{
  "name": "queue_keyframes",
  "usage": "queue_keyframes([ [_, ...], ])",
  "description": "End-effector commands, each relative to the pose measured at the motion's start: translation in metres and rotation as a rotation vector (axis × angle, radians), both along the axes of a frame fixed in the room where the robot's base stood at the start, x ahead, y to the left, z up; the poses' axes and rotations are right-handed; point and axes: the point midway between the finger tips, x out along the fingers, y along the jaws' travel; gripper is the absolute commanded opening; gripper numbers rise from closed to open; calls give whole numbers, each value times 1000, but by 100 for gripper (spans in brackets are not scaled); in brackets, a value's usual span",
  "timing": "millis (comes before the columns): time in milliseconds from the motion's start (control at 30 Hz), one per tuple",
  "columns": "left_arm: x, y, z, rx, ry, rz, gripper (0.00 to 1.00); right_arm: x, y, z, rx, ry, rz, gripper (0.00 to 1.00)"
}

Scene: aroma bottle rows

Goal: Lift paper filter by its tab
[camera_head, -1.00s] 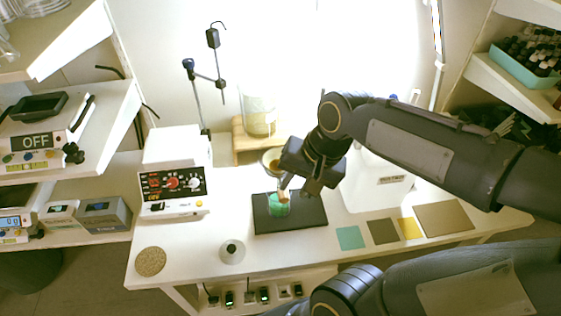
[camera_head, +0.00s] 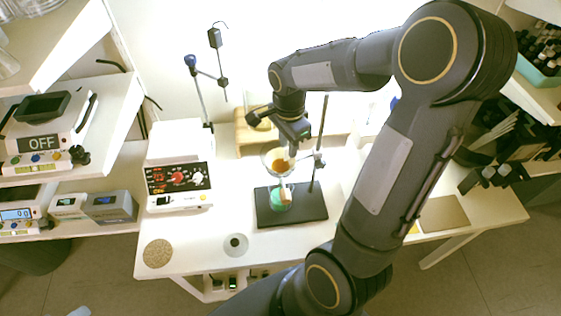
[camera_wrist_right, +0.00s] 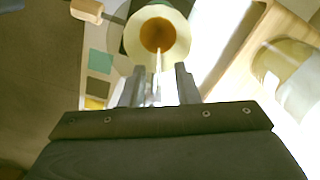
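The paper filter (camera_head: 279,164) is a pale cone with a brown-orange inside, sitting in a funnel above a beaker of green liquid (camera_head: 281,199). In the right wrist view the filter (camera_wrist_right: 158,38) shows as a cream ring with a brown centre. A thin pale tab (camera_wrist_right: 158,66) stands up from its near side, lined up between the fingertips. My right gripper (camera_head: 291,147) is just above and behind the funnel. In its wrist view the fingers (camera_wrist_right: 160,82) are apart on either side of the tab, with gaps visible. My left gripper is out of view.
The funnel stand's black base (camera_head: 306,209) and upright rod (camera_head: 321,140) are close to the gripper. A wooden stand (camera_head: 243,139) is behind. A control box (camera_head: 178,179) stands left. A cork disc (camera_head: 158,254) lies at front left, where the tabletop is mostly clear.

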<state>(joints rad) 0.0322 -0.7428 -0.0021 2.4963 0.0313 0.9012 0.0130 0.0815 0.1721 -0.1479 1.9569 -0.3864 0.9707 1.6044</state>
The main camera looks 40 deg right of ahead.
Motion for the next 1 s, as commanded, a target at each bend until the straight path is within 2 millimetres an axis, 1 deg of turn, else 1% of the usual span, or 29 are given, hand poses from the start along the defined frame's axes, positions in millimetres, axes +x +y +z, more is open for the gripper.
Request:
queue_keyframes([
  [33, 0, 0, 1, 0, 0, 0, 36, -1, 0, -6, 0, 4, 0, 28],
  [100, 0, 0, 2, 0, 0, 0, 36, -1, 0, -12, 1, 2, 0, 28],
  [367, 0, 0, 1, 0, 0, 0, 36, 0, 0, -15, 0, -2, 0, 28],
  [600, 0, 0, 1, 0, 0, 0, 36, 0, 0, -15, 1, -2, 1, 0],
  [900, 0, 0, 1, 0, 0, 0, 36, 0, 0, -14, 1, -2, 1, 0],
  [1000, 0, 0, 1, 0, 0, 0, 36, 0, 0, -9, 0, -4, 1, 0],
])
